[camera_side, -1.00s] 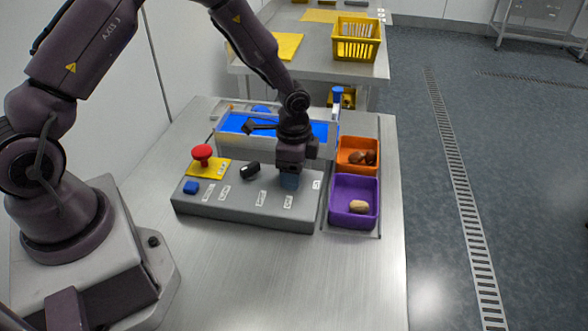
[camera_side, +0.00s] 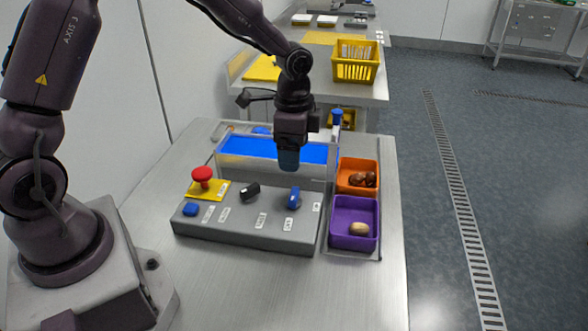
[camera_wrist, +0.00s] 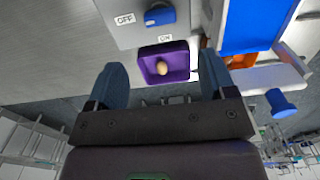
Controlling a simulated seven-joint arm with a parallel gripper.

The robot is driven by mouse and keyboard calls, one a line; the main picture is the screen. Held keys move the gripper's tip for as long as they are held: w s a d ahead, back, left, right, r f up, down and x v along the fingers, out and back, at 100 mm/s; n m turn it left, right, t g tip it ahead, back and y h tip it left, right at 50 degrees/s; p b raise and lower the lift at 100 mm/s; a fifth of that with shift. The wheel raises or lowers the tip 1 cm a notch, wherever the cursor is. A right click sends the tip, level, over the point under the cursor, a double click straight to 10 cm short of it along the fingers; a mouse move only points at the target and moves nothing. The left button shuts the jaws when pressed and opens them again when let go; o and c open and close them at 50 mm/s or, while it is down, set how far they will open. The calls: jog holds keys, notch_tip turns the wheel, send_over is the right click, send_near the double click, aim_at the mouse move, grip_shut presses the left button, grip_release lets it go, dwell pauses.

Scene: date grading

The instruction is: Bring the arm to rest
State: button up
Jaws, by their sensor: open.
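My gripper (camera_side: 289,160) hangs above the back right of the grey control box (camera_side: 235,222), clear of it, with its fingers pointing down. In the wrist view the two blue fingertips (camera_wrist: 161,85) stand wide apart with nothing between them. A blue rotary knob (camera_side: 294,198) on the box sits below the gripper. In the wrist view this knob (camera_wrist: 160,15) lies between labels reading OFF and ON. Whether the arm is still moving cannot be told from the current frames alone.
A purple bin (camera_side: 341,238) holds one pale date (camera_side: 359,229). An orange bin (camera_side: 345,186) behind it holds several brown dates. A blue-topped conveyor (camera_side: 262,148) stands behind the box. A red button (camera_side: 202,174) and a black knob (camera_side: 250,191) rise from the box.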

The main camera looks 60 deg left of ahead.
jog(key=shift+r, duration=0.95)
jog(key=s+r+n+t, duration=0.2)
jog(key=s+r+n, duration=0.2)
jog(key=s+r, duration=0.4)
jog(key=s+d+r+n+t, duration=0.1)
jog(key=s+r+n+t, duration=0.2)
jog(key=s+r+n, duration=0.2)
jog(key=s+r, duration=0.3)
jog(key=s, duration=0.4)
jog(key=shift+s+d+r+t, duration=0.2)
jog(key=shift+s+r+t, duration=0.05)
jog(key=shift+s+t, duration=0.1)
jog(key=shift+c, duration=0.2)
